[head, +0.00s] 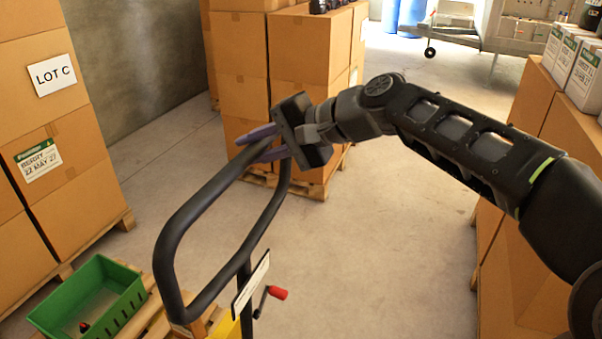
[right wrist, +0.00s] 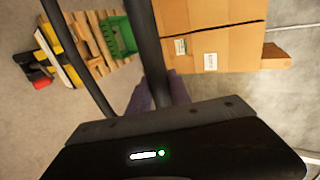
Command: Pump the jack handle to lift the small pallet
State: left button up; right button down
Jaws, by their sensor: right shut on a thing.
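The jack handle is a black looped bar (head: 172,240) in the lower middle of the head view, with a red-tipped lever (head: 277,293) and a yellow body (head: 226,328) below it. My right gripper (head: 252,145) is shut on the top of the loop, its purple fingers around the bar. In the right wrist view the handle bar (right wrist: 145,45) runs down into the fingers (right wrist: 150,92). A wooden pallet (head: 150,318) with a green crate (head: 122,306) on it sits low at the left; its height off the floor is hard to tell. My left gripper is not in view.
Stacked cartons marked LOT C (head: 75,195) stand on a pallet at the left. More cartons (head: 238,50) stand on a pallet behind the handle. Cartons (head: 535,100) with white boxes (head: 588,75) line the right. The concrete floor (head: 390,240) between is clear.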

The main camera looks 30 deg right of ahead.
pick_arm(q)
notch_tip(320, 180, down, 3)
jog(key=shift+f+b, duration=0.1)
jog(key=shift+b, duration=0.95)
pick_arm(e)
jog(key=s+d+f, duration=0.1)
jog(key=s+d, duration=0.6)
jog(key=s, duration=0.1)
jog(key=shift+s+d+f, duration=0.15)
jog(key=shift+s+d, duration=0.05)
jog(key=shift+s, duration=0.15)
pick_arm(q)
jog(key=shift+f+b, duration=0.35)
pick_arm(e)
jog(key=s+d+f, duration=0.3)
jog(key=s+d, duration=0.3)
jog(key=s, duration=0.1)
jog(key=s+d+f, duration=0.3)
jog(key=s+d, duration=0.2)
jog(key=s, duration=0.2)
jog(key=shift+d, duration=0.4)
